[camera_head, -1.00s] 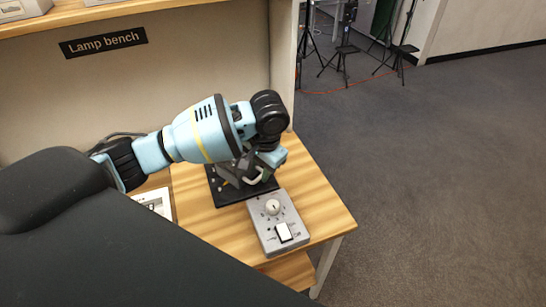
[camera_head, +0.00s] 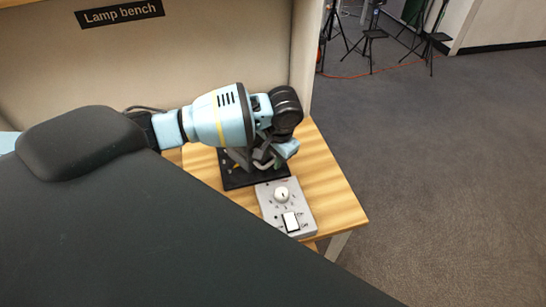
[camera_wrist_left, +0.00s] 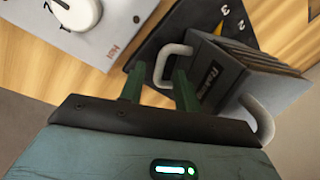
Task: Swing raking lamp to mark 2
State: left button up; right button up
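The raking lamp's dark grey ribbed head (camera_wrist_left: 235,75) has two pale curved handles, one near handle (camera_wrist_left: 170,62) and one farther right. It stands over a black base plate (camera_head: 232,182), which shows the numbers 2 and 3 and a yellow pointer (camera_wrist_left: 219,27) in the wrist view. In the head view my left gripper (camera_head: 262,160) is at the lamp, largely hidden by my wrist. In the left wrist view its two green fingers (camera_wrist_left: 160,90) are apart, with the near handle between them. I cannot tell whether they touch it. My right gripper is not in view.
Tripods (camera_head: 370,35) stand far back on open carpet.

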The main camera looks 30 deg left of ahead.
pick_arm(q)
jog(key=shift+a+f, duration=0.1)
jog(key=shift+f, duration=0.5)
grip_shut()
